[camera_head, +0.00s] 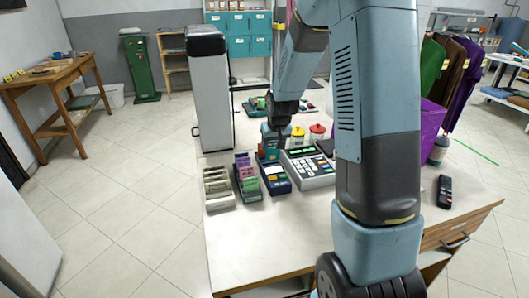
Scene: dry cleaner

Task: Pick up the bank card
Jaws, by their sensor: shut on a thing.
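My gripper (268,154) points down at the far end of the counter, just behind the dark blue card terminal (275,179). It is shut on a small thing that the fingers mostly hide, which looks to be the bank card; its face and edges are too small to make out. I cannot tell whether the card touches the terminal or the counter. My arm comes down from the top of the picture and covers part of the counter's right side.
On the white counter (265,240) stand a grey tray (218,188), a rack of coloured tickets (246,178), a cash register (309,168) and lidded jars (317,132). A tall white panel (209,90) rises behind. A black remote (445,191) lies right. The front counter is clear.

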